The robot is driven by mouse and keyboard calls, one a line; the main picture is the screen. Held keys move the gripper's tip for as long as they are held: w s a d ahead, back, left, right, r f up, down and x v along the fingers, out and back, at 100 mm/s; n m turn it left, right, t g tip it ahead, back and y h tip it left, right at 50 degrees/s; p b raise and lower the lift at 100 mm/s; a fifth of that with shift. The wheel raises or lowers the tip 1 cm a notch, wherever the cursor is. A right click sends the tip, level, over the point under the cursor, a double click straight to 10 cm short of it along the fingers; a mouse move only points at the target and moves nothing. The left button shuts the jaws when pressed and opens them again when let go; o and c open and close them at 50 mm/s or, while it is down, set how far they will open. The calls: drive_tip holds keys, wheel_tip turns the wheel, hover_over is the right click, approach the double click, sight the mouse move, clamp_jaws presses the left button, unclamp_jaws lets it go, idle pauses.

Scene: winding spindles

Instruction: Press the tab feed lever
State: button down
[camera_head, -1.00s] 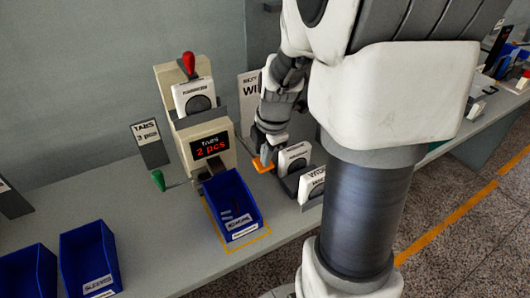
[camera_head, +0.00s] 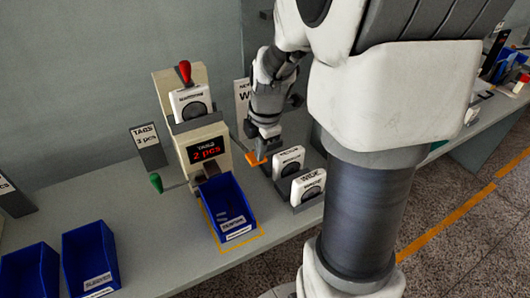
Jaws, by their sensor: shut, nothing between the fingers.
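Two white-faced spools (camera_head: 308,186) stand in dark holders right of the bin, close to my gripper. More blue bins (camera_head: 90,262) stand at the front left. The bench between them and the dispenser is clear.

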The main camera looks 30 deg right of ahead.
drive_tip(key=shift+a+r, duration=0.1)
drive_tip(key=shift+r, duration=0.5)
drive_tip(key=p+v, duration=0.1)
drive_tip(key=v, duration=0.8)
drive_tip(key=shift+w+r, duration=0.2)
drive_tip(key=shift+r, duration=0.15)
drive_tip(key=s+a+r+m+t+p, duration=0.1)
drive_tip(key=s+a+r+m, duration=0.2)
drive_tip(key=s+m, duration=0.4)
drive_tip(key=s+a+r+m+t+p, duration=0.2)
drive_tip(key=s+a+m, duration=0.3)
drive_tip(key=s+m, duration=0.3)
drive_tip(key=shift+s+a+r+m, duration=0.25)
drive_tip(key=shift+r+m, duration=0.55)
drive_tip(key=shift+m, duration=0.9)
idle(0.7)
